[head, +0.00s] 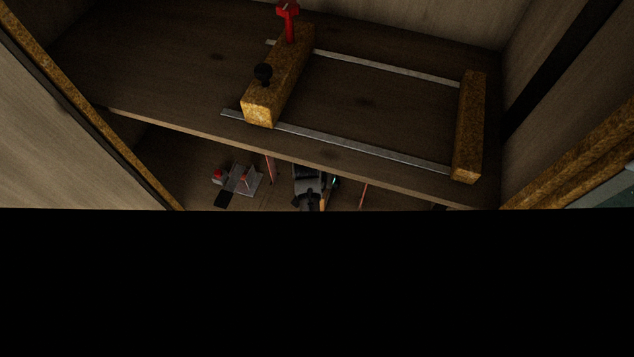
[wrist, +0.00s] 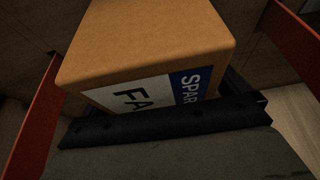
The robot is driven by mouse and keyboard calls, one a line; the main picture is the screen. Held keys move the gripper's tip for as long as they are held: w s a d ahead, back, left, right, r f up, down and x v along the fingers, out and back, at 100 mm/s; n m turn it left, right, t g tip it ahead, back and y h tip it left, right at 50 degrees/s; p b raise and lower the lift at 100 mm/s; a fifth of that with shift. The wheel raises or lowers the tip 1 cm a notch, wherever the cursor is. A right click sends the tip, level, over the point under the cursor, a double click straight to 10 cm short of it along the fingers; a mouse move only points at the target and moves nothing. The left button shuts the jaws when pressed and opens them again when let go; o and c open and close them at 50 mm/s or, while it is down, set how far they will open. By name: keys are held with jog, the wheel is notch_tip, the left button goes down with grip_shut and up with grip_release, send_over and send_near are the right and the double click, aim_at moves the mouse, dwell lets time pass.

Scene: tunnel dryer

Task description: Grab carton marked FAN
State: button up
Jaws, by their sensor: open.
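The brown cardboard carton (wrist: 150,45) fills the upper middle of the wrist view. Its white and blue label (wrist: 160,92) shows "FA" and "SPAR", with the rest cut off by the dark edge of my gripper's palm. My gripper (wrist: 163,40) is open, with one red finger left of the carton and one right of it. A gap shows at the right finger; on the left I cannot tell whether finger and carton touch. In the head view, a dark mechanism that looks like my gripper (head: 315,185) is partly under the shelf edge; the carton cannot be made out there.
A dark wooden shelf (head: 380,105) overhangs this space. On it lies a frame of wooden blocks (head: 470,125) and metal bars, with a red handle (head: 288,20) and a black knob. A small grey item with red parts (head: 240,180) sits lower left. The head view's lower part is black.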

jog(key=c, duration=1.4)
jog(key=shift+r, duration=0.1)
jog(key=shift+c, duration=0.4)
